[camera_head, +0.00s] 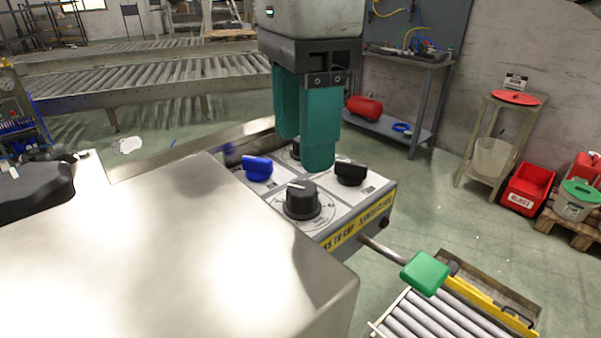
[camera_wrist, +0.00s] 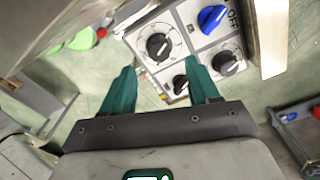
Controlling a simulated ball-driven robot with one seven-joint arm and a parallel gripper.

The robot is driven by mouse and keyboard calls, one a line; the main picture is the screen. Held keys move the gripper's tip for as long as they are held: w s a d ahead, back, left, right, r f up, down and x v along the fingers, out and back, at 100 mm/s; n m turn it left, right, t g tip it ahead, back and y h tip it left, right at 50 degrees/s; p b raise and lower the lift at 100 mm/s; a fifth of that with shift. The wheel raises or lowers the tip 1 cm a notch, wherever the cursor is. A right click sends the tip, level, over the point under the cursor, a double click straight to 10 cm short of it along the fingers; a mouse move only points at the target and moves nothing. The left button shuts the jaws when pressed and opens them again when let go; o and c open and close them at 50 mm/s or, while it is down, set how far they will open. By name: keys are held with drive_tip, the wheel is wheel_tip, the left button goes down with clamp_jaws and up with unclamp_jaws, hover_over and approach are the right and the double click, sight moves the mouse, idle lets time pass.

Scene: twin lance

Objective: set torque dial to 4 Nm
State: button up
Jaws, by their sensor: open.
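The grey control panel (camera_head: 330,213) carries a blue knob (camera_head: 257,168) at left, a black knob (camera_head: 350,172) at right, and a large black dial (camera_head: 302,200) with a scale ring at the front. That dial's white mark points toward the back left; it also shows in the wrist view (camera_wrist: 158,46). Another black dial (camera_head: 296,148) is partly hidden behind my fingers and shows clearly in the wrist view (camera_wrist: 226,62). I cannot read which dial is torque. My gripper (camera_head: 303,152), with teal fingers, is open and empty, pointing down over the panel's back right part.
A metal box surface (camera_head: 150,250) fills the front left beside the panel. A green-ended lever (camera_head: 425,273) sticks out at the panel's right, over a small roller conveyor (camera_head: 420,318). A larger roller conveyor (camera_head: 150,78) stands behind. A workbench (camera_head: 405,60) is at back right.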

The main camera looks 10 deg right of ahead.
sight(303, 188)
wheel_tip(303, 188, down, 6)
drive_tip(key=shift+s+r, duration=0.1)
drive_tip(key=shift+r, duration=0.05)
idle(0.3)
drive_tip(key=c, duration=1)
